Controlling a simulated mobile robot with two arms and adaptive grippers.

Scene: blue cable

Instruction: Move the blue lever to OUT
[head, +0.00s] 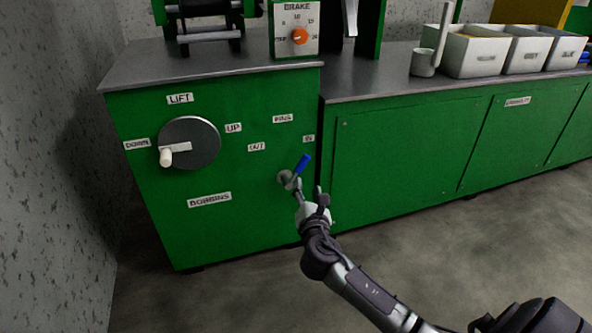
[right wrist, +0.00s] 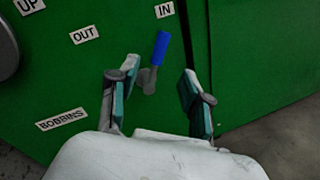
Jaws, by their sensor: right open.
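The blue lever (head: 303,164) is on the front of the green cabinet, tilted up and to the right towards the IN label (head: 308,138). The OUT label (head: 257,147) is to its left. In the right wrist view the blue lever (right wrist: 161,48) rises from a grey pivot (right wrist: 148,78), just beyond my fingers. My right gripper (head: 307,189) is open in front of the pivot; the wrist view shows its two fingers (right wrist: 152,82) spread and nothing held between them. Whether a finger touches the pivot, I cannot tell. My left gripper is not in view.
A grey dial with a white handle (head: 166,157) is on the cabinet's left part. A brake box with an orange knob (head: 299,36) stands on the grey top. White bins (head: 478,52) and a grey holder (head: 424,63) stand at the right. The floor in front is clear.

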